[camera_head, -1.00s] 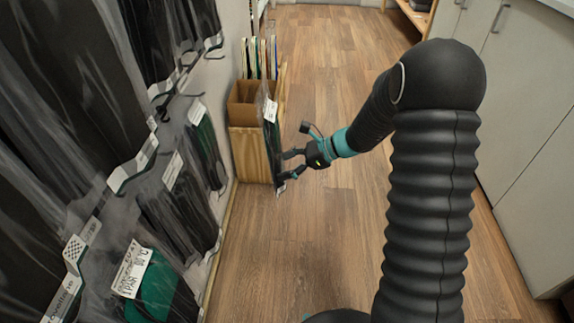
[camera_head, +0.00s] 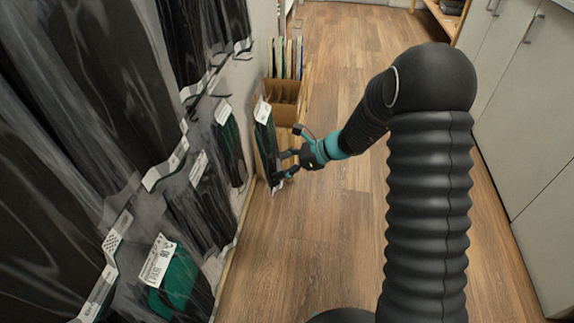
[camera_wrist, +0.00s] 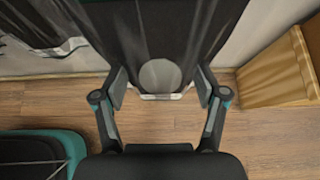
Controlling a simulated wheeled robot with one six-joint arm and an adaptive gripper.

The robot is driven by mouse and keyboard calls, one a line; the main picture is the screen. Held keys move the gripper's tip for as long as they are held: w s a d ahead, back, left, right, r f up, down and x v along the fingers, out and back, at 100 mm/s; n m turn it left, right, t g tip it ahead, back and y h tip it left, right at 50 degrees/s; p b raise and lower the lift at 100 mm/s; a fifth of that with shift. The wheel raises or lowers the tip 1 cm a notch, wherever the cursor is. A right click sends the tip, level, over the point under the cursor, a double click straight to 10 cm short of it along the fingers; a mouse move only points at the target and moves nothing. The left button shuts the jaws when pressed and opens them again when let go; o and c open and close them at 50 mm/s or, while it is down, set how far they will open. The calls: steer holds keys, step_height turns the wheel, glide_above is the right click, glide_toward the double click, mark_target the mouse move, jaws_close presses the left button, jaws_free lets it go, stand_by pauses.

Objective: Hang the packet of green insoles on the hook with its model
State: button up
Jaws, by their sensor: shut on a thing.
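My gripper (camera_head: 283,168) is shut on the lower part of a clear packet of dark insoles (camera_head: 266,143), which shows a greenish tint. The packet stands upright with its white label (camera_head: 262,111) at the top. In the wrist view, the packet (camera_wrist: 160,30) rises between my gripper's two fingers (camera_wrist: 160,88); its top is out of that view. On the left wall, a packet of green insoles (camera_head: 180,278) hangs at the lower front. Another dark green packet (camera_head: 229,143) hangs farther back. An apparently bare hook (camera_head: 213,94) sticks out above it.
Several dark packets (camera_head: 190,205) crowd the left wall. A wooden box with a cardboard insert (camera_head: 283,92) stands behind the held packet and also shows in the wrist view (camera_wrist: 275,75). The wooden floor (camera_head: 330,240) is clear. White cabinets (camera_head: 530,110) line the right.

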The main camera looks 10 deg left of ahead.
steer(key=shift+w+a+f+b, duration=0.1)
steer(key=shift+a+f+b, duration=0.15)
steer(key=shift+a, duration=1.05)
steer(key=shift+s+a+f+b, duration=0.1)
steer(key=shift+a+f+b, duration=0.1)
steer(key=shift+a, duration=1.1)
steer(key=shift+w+a+f+b, duration=0.15)
steer(key=shift+a+f, duration=0.1)
steer(key=shift+a, duration=1.05)
steer(key=shift+a+f, duration=0.1)
steer(key=shift+f, duration=0.05)
steer(key=o, duration=1.3)
steer(key=shift+c, duration=0.2)
steer(key=v, duration=1.2)
